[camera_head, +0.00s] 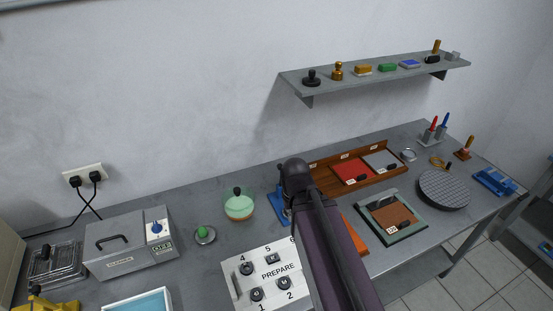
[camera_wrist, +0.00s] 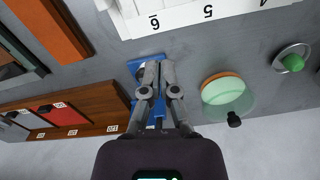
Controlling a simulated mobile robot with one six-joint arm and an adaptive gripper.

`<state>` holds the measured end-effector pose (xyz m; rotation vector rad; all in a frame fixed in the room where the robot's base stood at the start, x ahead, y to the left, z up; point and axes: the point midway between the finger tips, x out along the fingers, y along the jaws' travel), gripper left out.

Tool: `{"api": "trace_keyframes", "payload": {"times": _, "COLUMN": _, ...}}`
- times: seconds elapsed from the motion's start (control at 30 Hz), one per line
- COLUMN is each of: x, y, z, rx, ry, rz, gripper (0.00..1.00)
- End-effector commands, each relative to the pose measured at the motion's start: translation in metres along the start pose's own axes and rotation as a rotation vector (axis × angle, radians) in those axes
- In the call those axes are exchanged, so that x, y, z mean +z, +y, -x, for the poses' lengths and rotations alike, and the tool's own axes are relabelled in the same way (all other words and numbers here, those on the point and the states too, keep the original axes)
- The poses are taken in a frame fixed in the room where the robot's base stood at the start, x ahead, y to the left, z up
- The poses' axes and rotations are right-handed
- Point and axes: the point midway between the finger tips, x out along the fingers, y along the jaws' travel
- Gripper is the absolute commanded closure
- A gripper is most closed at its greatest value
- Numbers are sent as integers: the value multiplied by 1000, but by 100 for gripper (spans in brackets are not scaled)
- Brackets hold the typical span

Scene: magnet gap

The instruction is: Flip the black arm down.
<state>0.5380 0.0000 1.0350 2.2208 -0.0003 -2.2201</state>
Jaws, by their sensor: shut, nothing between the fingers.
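A blue fixture (camera_head: 274,203) stands on the grey bench, mostly hidden behind my arm in the head view. In the wrist view the blue fixture (camera_wrist: 133,66) lies under and around my fingers, with a small grey or dark part on its left side. I cannot make out a clear black arm on it. My gripper (camera_wrist: 160,76) is shut and empty, its fingertips over the fixture; whether they touch it I cannot tell. The head view hides the fingertips behind my arm.
A white panel marked PREPARE (camera_head: 250,278) lies in front of the fixture. A green-lidded bowl (camera_head: 239,207) stands to its left. A wooden tray (camera_head: 325,178) and a green-framed board (camera_head: 400,228) lie to the right. A loaded shelf (camera_head: 345,78) hangs above.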

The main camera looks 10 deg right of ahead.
Motion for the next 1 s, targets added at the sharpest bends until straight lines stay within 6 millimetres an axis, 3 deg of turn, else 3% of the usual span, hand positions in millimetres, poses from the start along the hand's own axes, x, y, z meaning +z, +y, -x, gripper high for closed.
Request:
{"api": "trace_keyframes", "payload": {"times": 0.17, "x": -17, "y": 0, "z": 10, "rx": 1, "ry": 3, "rz": 15, "gripper": 100}}
{"api": "trace_keyframes", "payload": {"times": 0.27, "x": -36, "y": -1, "z": 20, "rx": 2, "ry": 6, "rz": 32, "gripper": 100}}
{"api": "trace_keyframes", "payload": {"times": 0.47, "x": -97, "y": -1, "z": 50, "rx": 6, "ry": 17, "rz": 99, "gripper": 100}}
{"api": "trace_keyframes", "payload": {"times": 0.8, "x": -220, "y": -6, "z": 109, "rx": 17, "ry": 39, "rz": 232, "gripper": 100}}
{"api": "trace_keyframes", "payload": {"times": 1.0, "x": -265, "y": -8, "z": 129, "rx": 23, "ry": 47, "rz": 288, "gripper": 100}}
